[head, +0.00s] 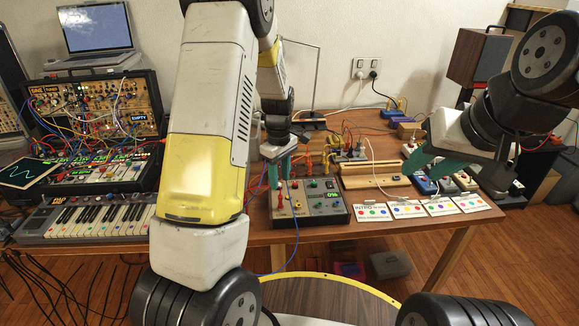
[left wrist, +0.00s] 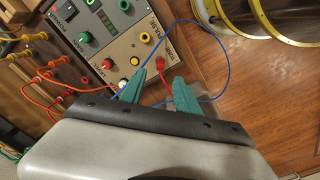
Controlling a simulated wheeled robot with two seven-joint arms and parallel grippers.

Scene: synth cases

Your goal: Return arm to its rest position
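My left gripper (head: 279,172) hangs over the back left part of a grey control box (head: 335,213) with knobs and a small display. In the left wrist view its two green fingers (left wrist: 157,92) stand apart, with nothing clamped between them. A red plug (left wrist: 160,66) on the box shows just past the gap, and a blue cable (left wrist: 228,50) loops behind the fingers. My right gripper (head: 431,163) has its green fingers spread above the right part of the table, near small pedals. I cannot tell how far above them it is.
A keyboard (head: 90,220), patched synth modules (head: 120,105) and a laptop (head: 97,27) fill the left side. Printed cards (head: 413,209) lie along the table's front edge. A wooden rail (head: 377,188) lies behind them. Loose cables cross the table near my left gripper.

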